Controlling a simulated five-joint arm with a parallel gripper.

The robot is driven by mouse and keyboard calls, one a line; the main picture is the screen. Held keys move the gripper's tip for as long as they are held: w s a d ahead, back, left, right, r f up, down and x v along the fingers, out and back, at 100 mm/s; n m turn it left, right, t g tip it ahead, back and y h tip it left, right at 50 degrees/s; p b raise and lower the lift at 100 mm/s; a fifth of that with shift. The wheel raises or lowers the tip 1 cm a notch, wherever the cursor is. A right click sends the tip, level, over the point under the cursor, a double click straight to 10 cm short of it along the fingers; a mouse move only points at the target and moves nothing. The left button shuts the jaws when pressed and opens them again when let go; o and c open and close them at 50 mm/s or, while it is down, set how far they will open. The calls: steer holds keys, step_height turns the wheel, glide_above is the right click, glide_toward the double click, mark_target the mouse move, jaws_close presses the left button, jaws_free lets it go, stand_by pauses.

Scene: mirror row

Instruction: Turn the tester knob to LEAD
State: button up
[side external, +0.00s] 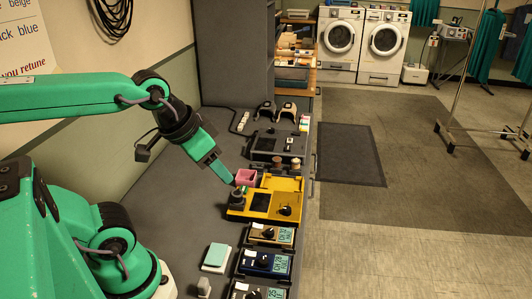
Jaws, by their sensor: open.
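A yellow case (293,184) lies on the grey bench, with a dark panel and a black round knob (285,210) on its right part. I cannot tell for sure that this is the tester, and no LEAD marking is readable. My gripper (231,181) is open, pointing down to the right. Its tips are above the bench at the case's upper left, beside a pink box (246,177). It appears apart from the knob, which is farther right and nearer the camera. Nothing shows between the fingers, though one finger largely hides the other.
A dark cylinder (237,199) stands at the case's left edge. Boxes with displays and knobs, brown (272,234), blue (265,262) and dark (257,291), line the front. A grey device (275,147) and spools (279,163) are behind. A pale green-topped block (217,256) is at left.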

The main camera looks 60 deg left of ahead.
steer(key=shift+w, duration=0.7)
steer(key=g, duration=0.5)
glide_above(287, 209)
step_height(287, 209, down, 13)
steer(key=shift+s, duration=0.1)
steer(key=shift+w+f+g, duration=0.2)
steer(key=shift+f+g, duration=0.1)
steer(key=shift+f, duration=0.15)
steer(key=shift+f, duration=3.75)
jaws_close()
